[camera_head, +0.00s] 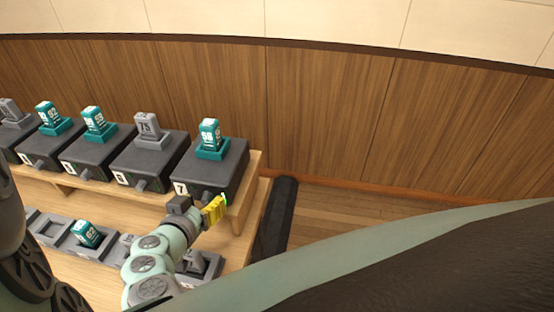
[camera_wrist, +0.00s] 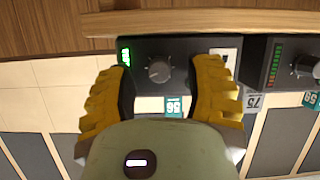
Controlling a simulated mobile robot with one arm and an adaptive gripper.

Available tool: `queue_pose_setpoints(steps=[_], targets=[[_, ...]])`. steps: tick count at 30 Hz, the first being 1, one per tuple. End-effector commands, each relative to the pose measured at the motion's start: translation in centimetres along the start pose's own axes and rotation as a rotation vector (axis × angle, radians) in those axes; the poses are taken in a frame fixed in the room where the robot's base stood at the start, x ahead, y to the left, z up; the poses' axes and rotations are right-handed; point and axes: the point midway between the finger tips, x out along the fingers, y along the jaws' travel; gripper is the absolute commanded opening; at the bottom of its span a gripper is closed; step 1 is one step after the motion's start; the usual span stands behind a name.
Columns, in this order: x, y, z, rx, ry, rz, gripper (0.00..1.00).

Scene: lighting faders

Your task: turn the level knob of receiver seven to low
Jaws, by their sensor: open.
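Receiver seven (camera_head: 216,163) is the dark grey box at the right end of the row on the shelf, with a white 7 label (camera_head: 180,188) on its front. In the wrist view its front face (camera_wrist: 190,52) appears upside down. Its level knob (camera_wrist: 159,71) is a round dark grey dial; I cannot tell its pointer's setting. A lit green display (camera_wrist: 125,55) sits beside the knob. My gripper (camera_head: 214,210) is at the front of this receiver. In the wrist view its yellow fingers (camera_wrist: 168,88) are open, one either side of the knob, with no visible contact.
A neighbouring receiver (camera_head: 149,158) stands close on the left, with its own knob (camera_wrist: 307,66). A lower tray (camera_head: 50,228) holds a teal unit (camera_head: 87,232). A black upright piece (camera_head: 275,215) stands right of the shelf. Open floor lies further right.

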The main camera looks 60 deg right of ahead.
Motion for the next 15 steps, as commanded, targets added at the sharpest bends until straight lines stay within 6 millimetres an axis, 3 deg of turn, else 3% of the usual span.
queue_pose_setpoints(steps=[7, 8, 15], targets=[[0.01, 0.04, 0.04, 0.0, 0.0, 0.0, 0.52], [0.01, 0.03, 0.04, -0.001, 0.0, 0.0, 0.57], [0.0, -0.01, 0.05, -0.001, 0.0, -0.001, 0.32]])
